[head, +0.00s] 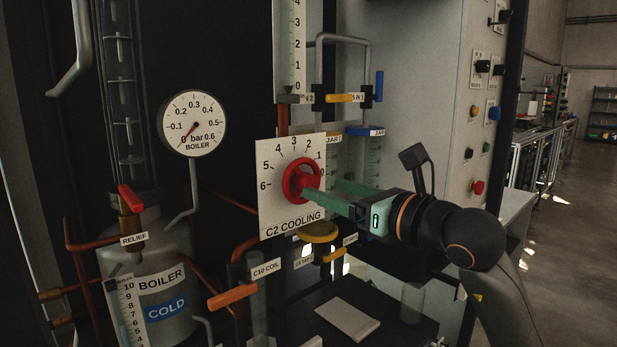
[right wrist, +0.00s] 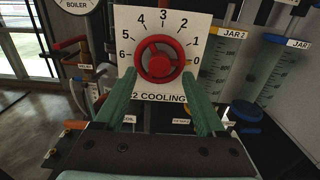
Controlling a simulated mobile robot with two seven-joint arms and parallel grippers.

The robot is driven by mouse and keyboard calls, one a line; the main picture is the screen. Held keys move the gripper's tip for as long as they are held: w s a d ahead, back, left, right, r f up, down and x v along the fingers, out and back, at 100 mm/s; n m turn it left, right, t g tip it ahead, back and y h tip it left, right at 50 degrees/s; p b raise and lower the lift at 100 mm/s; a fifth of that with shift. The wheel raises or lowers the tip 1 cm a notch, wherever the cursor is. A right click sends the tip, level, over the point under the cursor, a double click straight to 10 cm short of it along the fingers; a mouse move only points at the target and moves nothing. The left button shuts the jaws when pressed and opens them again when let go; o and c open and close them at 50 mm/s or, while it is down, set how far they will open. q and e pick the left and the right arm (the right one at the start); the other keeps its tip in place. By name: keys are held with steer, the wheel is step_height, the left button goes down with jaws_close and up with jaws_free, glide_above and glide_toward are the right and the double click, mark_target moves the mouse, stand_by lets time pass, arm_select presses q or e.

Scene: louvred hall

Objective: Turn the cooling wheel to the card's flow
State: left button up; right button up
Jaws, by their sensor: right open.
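The red cooling wheel (head: 301,181) sits on a white dial plate (head: 276,214) marked 0 to 6 and "C2 COOLING". The wheel also shows in the right wrist view (right wrist: 159,59); I cannot make out which number it points to. My right gripper (head: 316,190) is open, its green fingers reaching towards the wheel from the right. In the right wrist view its fingertips (right wrist: 160,77) stand left and right of the wheel's lower part; I cannot tell whether they touch it. A pale flat sheet (head: 347,320) lies on the dark bench, with no legible writing. My left gripper is not in view.
A boiler (head: 160,282) labelled COLD and a pressure gauge (head: 192,124) near 0 stand left. An orange handle (head: 232,296) and a yellow handle (head: 318,232) sit below the dial. A control panel (head: 480,110) with knobs stands right.

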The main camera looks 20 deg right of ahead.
mark_target(313, 179)
steer(key=p+x, duration=0.1)
steer(key=x, duration=0.3)
steer(key=shift+r, duration=0.1)
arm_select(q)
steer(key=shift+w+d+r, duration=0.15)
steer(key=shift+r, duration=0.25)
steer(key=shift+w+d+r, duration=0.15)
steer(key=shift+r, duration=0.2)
arm_select(e)
steer(key=shift+w+a, duration=0.1)
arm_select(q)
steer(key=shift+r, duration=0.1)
arm_select(e)
steer(key=shift+w, duration=0.1)
steer(key=shift+w+r, duration=0.1)
steer(key=shift+r, duration=0.05)
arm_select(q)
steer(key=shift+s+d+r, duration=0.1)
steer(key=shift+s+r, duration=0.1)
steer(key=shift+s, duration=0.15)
arm_select(e)
steer(key=shift+r, duration=0.2)
jaws_close()
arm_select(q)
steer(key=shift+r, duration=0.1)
